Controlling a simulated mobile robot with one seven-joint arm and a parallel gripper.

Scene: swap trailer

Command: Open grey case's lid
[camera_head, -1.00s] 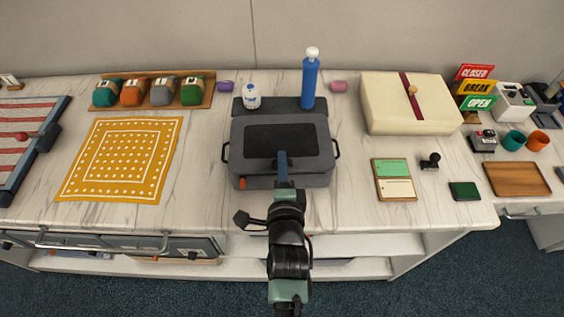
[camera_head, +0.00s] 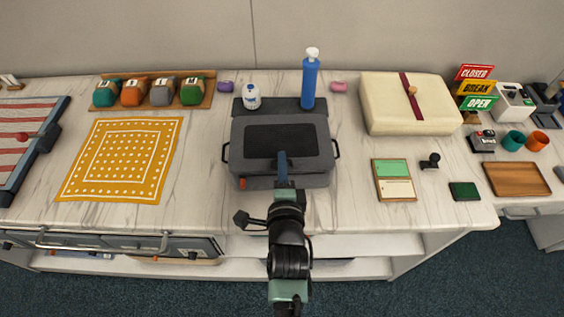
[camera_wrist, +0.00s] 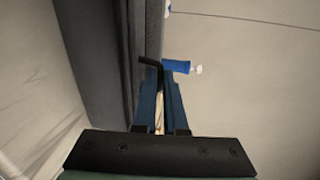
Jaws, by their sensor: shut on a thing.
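The grey case (camera_head: 309,133) stands on the counter in the middle of the head view, its lid down as far as I can tell. It has a dark panel on top, black handles at its left and right sides, and an orange tab (camera_head: 242,183) at its front left. My gripper (camera_head: 282,158) reaches the front middle of the case from the near side.
A blue bottle (camera_head: 310,80) and a small white bottle (camera_head: 251,96) stand on a dark strip behind the case. A cream box (camera_head: 385,110) is at the right. A yellow cloth (camera_head: 90,180) lies at the left. A small green-and-cream board (camera_head: 394,168) lies right of the case.

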